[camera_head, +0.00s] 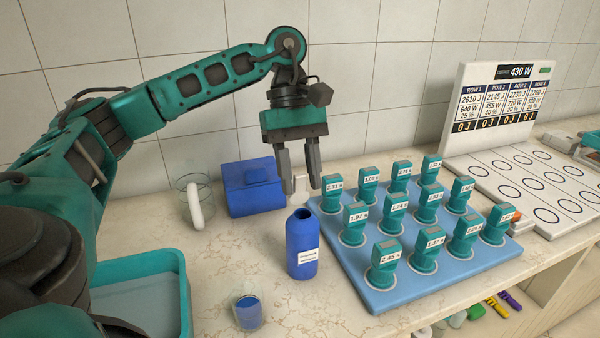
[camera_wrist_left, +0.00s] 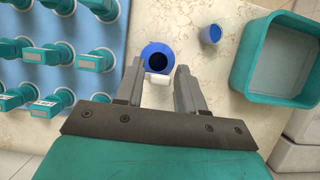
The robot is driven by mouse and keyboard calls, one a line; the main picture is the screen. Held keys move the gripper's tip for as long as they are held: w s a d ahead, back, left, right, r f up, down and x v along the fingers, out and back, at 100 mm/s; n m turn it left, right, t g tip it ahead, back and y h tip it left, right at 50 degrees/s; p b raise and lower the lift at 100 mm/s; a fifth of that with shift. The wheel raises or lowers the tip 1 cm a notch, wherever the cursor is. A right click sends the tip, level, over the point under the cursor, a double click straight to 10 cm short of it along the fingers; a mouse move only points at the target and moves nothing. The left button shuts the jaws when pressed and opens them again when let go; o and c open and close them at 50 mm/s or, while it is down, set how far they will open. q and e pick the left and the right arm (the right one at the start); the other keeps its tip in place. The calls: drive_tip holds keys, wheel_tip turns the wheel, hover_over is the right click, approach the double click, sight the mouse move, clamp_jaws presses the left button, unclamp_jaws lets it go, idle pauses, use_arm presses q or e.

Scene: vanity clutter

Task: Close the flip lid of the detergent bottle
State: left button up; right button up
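The blue detergent bottle (camera_head: 302,250) stands upright on the counter with its round mouth uncovered. In the left wrist view the bottle (camera_wrist_left: 152,50) shows its dark opening. My left gripper (camera_head: 299,184) points down, open, just above and behind the bottle. In the wrist view its fingers (camera_wrist_left: 160,68) are spread apart. My right gripper is not visible.
A light blue board (camera_head: 375,296) with several teal labelled blocks lies close right of the bottle. A blue box (camera_head: 250,190) and a glass with a white handle-like piece (camera_head: 195,207) stand behind left. A cup of blue liquid (camera_head: 248,312) and a teal tray (camera_head: 170,262) are at front left.

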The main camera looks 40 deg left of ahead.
use_arm(q)
clamp_jaws()
